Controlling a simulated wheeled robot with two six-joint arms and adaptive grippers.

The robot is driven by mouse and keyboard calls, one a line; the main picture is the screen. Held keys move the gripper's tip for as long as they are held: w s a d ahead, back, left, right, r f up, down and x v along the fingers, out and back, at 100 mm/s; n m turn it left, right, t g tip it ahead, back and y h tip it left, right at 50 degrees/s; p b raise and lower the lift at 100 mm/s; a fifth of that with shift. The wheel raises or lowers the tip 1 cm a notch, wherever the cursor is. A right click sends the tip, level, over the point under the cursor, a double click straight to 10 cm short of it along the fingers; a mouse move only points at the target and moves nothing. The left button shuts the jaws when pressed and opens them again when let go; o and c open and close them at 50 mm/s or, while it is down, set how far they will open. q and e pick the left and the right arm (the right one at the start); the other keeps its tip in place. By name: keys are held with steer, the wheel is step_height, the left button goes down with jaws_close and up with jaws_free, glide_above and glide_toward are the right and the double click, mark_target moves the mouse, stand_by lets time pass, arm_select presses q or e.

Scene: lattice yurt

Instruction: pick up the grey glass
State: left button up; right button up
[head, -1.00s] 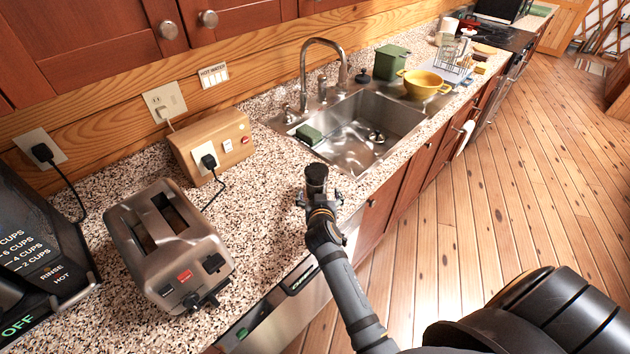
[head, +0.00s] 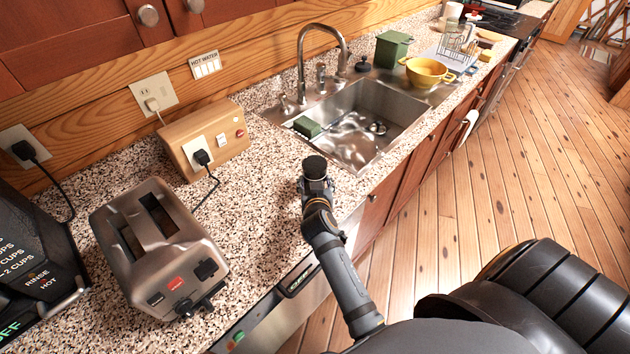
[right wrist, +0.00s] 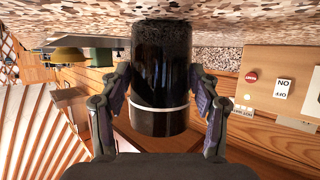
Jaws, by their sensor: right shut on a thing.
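The glass (head: 315,167) looks like a dark, nearly black cylinder near the front edge of the speckled counter, just before the sink. My right gripper (head: 316,187) is at it, its arm reaching in from below. In the right wrist view, which is upside down, the glass (right wrist: 160,75) fills the middle, with a pale ring near one end. The fingers of my right gripper (right wrist: 160,100) are shut on its two sides. Its far end meets the counter surface in that picture; I cannot tell whether any gap is there. My left gripper is not in view.
A steel toaster (head: 160,250) stands left on the counter (head: 255,215). A wooden outlet box (head: 205,140) is behind it. The sink (head: 365,120) lies beyond the glass, with a yellow colander (head: 428,75) and green canister (head: 391,50) farther back. Counter around the glass is clear.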

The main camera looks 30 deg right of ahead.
mark_target(315, 176)
steer(key=shift+s+f, duration=0.2)
steer(key=shift+f, duration=0.05)
steer(key=shift+c, duration=0.6)
steer(key=shift+s+a+r, duration=0.1)
steer(key=shift+r, duration=0.05)
steer(key=shift+r+p, duration=0.25)
steer(key=shift+p, duration=0.05)
steer(key=r+p, duration=0.2)
steer(key=r, duration=0.1)
steer(key=shift+w, duration=0.2)
arm_select(q)
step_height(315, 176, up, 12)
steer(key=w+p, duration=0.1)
steer(key=p, duration=0.9)
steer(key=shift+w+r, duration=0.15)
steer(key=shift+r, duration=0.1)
arm_select(e)
steer(key=s+d+r, duration=0.9)
steer(key=s, duration=0.1)
steer(key=shift+s+d+r, duration=0.15)
steer(key=shift+s+r, duration=0.1)
steer(key=shift+s, duration=0.05)
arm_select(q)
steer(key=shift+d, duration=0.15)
arm_select(e)
steer(key=shift+d, duration=0.1)
